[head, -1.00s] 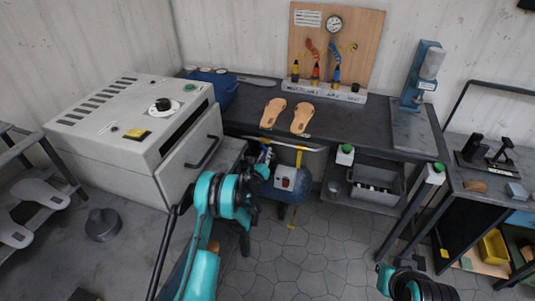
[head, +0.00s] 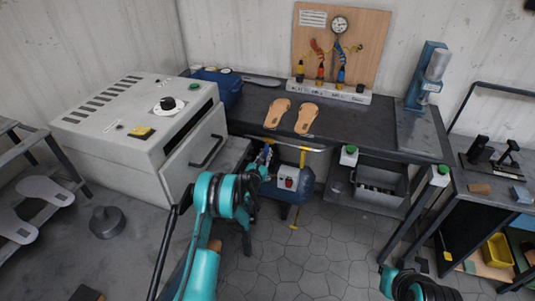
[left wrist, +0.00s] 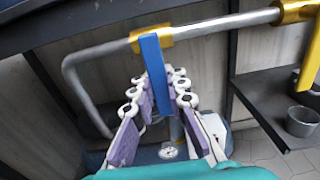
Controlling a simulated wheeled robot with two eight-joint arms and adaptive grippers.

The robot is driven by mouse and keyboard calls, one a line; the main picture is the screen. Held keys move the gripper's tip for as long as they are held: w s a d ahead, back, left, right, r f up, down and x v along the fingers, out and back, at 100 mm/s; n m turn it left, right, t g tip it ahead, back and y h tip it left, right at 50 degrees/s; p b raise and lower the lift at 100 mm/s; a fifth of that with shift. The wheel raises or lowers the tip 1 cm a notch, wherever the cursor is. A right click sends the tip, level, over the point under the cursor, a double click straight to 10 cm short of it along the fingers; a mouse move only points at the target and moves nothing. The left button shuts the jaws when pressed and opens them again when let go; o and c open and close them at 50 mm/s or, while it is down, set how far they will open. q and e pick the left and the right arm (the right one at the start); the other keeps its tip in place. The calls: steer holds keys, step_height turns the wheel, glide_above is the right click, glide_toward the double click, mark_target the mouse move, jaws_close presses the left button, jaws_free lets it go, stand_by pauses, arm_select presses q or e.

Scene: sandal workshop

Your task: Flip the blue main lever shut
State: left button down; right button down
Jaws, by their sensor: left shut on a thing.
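The blue main lever (left wrist: 153,66) hangs down from a yellow collar (left wrist: 151,37) on a grey pipe (left wrist: 210,28) in the left wrist view, crosswise to the pipe. My left gripper (left wrist: 160,82) has its purple-padded fingers on either side of the lever and is shut on it. In the head view my left gripper (head: 262,163) is below the bench's front edge, by the pipe; the arm and fingers hide most of the lever there. My right gripper is out of view; only part of my right arm shows at the bottom right.
A blue tank (head: 304,187) with a grey box and red button (head: 289,183) sits under the bench. A yellow fitting (left wrist: 308,52) is on the pipe's right end. A grey bin (head: 380,184) stands on a low shelf to the right. The oven (head: 135,130) is at left.

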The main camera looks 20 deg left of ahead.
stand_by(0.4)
arm_select(q)
steer(key=c, duration=1.5)
jaws_free()
